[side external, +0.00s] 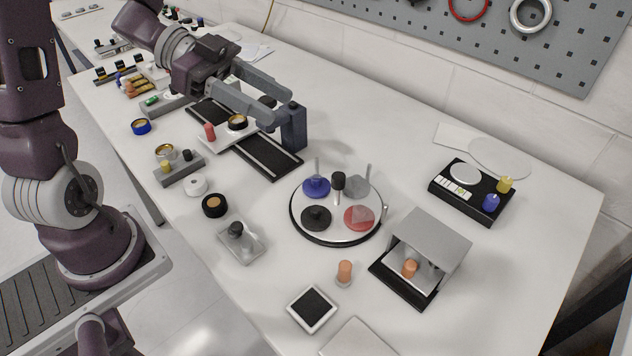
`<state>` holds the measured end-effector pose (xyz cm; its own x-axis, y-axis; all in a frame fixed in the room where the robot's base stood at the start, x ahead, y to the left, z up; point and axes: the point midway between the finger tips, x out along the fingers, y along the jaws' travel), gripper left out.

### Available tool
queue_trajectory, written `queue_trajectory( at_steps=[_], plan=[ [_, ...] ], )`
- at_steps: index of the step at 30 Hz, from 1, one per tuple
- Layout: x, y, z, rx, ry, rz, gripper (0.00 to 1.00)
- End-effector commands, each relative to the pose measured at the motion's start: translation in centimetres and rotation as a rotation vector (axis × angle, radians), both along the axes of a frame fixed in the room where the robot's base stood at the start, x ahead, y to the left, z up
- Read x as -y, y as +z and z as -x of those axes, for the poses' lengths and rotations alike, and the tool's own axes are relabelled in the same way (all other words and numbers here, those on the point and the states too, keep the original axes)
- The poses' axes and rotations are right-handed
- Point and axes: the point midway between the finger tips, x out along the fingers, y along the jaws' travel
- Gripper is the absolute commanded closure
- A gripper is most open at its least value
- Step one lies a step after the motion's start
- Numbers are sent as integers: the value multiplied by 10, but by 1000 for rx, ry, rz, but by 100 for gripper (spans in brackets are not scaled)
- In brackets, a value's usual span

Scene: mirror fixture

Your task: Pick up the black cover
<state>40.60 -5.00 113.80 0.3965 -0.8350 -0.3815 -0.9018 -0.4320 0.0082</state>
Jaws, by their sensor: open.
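Several black items could be the black cover, and I cannot tell which one is meant. A black round piece with a tan centre (214,205) lies on the table at the lower left.
A black rail (265,157) carries a white plate with a red piece and a gold-rimmed cup. A hooded grey fixture (430,240) stands at the right, with a black scale-like box (472,190) behind it. The table's right end is mostly clear.

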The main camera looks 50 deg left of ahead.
Motion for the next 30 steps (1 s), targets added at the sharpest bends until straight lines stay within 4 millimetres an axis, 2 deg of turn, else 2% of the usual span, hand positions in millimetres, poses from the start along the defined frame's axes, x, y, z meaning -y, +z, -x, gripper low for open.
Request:
queue_trajectory(
  at_steps=[1,6,12,15,19,30],
  plan=[
    [1,-21,1,-13,1,8,55],
    [1,-89,0,-9,4,8,55],
    [1,-158,0,-3,2,1,55],
    [1,-176,0,2,1,-1,55],
    [6,-186,-3,6,-1,-4,55],
    [58,-208,-22,7,-1,-4,55]
  ],
)
